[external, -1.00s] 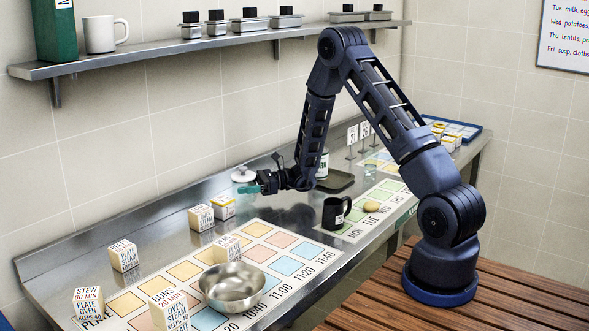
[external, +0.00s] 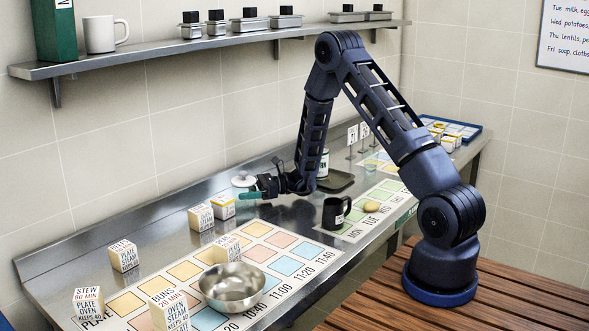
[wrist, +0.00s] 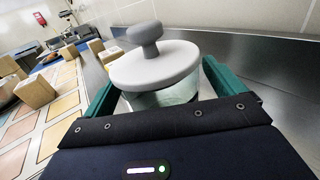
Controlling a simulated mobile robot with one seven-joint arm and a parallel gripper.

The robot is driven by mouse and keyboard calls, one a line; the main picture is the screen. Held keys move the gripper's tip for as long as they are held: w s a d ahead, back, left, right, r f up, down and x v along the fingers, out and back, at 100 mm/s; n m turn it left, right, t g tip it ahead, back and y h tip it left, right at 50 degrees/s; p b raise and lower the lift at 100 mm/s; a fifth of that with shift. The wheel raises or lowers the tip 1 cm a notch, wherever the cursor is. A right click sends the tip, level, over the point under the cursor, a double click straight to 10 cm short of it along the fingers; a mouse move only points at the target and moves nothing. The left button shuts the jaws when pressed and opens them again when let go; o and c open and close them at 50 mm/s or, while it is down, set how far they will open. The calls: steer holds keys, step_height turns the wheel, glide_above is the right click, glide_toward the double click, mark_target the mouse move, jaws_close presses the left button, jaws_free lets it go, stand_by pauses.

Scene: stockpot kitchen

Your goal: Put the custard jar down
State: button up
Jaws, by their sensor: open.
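The custard jar (external: 243,181) is a glass jar with a pale lid and a grey knob. It stands upright at the back of the steel counter, left of the dark tray. In the wrist view the jar's lid (wrist: 155,66) fills the middle, with clear glass below it. My gripper (external: 252,191) is low over the counter, with its green fingers (wrist: 221,78) open on either side of the jar. The jar's base is hidden, so its contact with the counter does not show.
A dark tray (external: 337,182) lies right of my gripper, and a black mug (external: 335,213) is in front. Small labelled boxes (external: 201,217), a steel bowl (external: 233,287) and a coloured time chart (external: 184,270) are to the left. A wall shelf (external: 160,58) runs above.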

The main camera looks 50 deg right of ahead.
steer(key=v, duration=1.1)
steer(key=shift+s+d+r, duration=0.1)
steer(key=shift+s+d, duration=0.2)
steer(key=s+a+r+n+g+h, duration=0.2)
steer(key=s+a+r+n+g, duration=0.3)
steer(key=s+a+r+n, duration=0.4)
steer(key=s+a+r+n+g+h, duration=0.1)
steer(key=s+a+r+n+g, duration=0.5)
steer(key=r, duration=0.5)
steer(key=s+d+r+n+t+h, duration=0.1)
steer(key=s+r+n+h, duration=0.2)
steer(key=s, duration=0.5)
steer(key=s+d+r+n+t+h, duration=0.2)
steer(key=s+r+n+h, duration=0.1)
steer(key=s, duration=0.5)
steer(key=s+d+r+n+t+h, duration=0.1)
steer(key=s+r+n+h, duration=0.3)
steer(key=s, duration=0.4)
steer(key=shift+d+r+t+h, duration=0.25)
steer(key=shift+t+h, duration=0.35)
steer(key=shift+h, duration=0.3)
